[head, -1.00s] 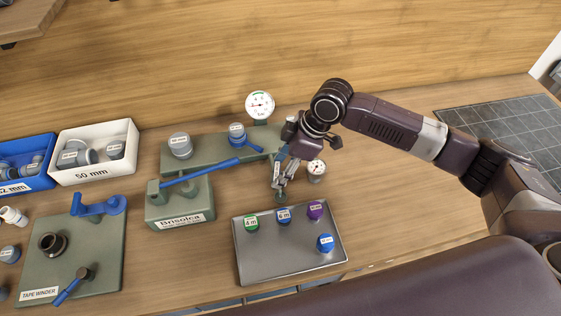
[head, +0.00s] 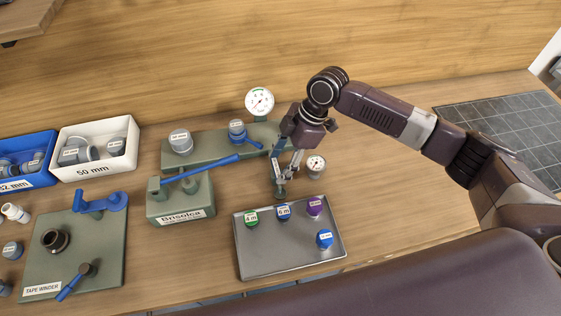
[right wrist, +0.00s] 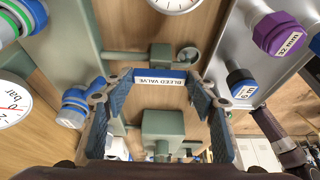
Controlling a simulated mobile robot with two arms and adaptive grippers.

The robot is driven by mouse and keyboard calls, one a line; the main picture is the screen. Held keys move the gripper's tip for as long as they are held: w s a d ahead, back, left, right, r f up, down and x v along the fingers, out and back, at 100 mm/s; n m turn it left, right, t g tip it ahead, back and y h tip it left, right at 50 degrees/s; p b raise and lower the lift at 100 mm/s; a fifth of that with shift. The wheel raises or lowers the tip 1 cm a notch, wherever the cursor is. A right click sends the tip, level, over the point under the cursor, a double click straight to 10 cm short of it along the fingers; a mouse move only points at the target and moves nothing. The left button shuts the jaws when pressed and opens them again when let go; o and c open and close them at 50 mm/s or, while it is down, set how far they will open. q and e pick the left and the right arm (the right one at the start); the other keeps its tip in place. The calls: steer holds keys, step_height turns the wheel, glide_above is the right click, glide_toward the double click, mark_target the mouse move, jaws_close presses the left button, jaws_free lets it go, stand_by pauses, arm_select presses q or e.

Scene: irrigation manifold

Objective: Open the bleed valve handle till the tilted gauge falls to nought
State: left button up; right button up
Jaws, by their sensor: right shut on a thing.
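My right gripper (head: 283,180) comes down over the right end of the green manifold, behind the metal tray. In the right wrist view its blue-padded fingers (right wrist: 155,105) are closed around the bleed valve handle (right wrist: 160,76), a blue bar with a white BLEED VALVE label. In the head view the fingers mostly hide this handle. A small round gauge (head: 315,166), face tilted up, stands just right of the gripper; its reading is too small to tell. A larger, more upright gauge (head: 259,102) stands behind; its needle points down and left. My left gripper is out of view.
The metal tray (head: 290,265) with several coloured caps lies in front. A long blue lever (head: 200,172) rises from the Brisolca block (head: 180,205) on the left. A blue-handled valve (head: 237,130) stands behind. The table right of the small gauge is clear.

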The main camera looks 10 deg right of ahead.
steer(key=o, duration=1.2)
steer(key=shift+c, duration=0.2)
steer(key=shift+r, duration=0.1)
steer(key=v, duration=1.1)
steer(key=shift+d+r, duration=0.15)
steer(key=shift+r, duration=0.25)
steer(key=shift+r, duration=0.1)
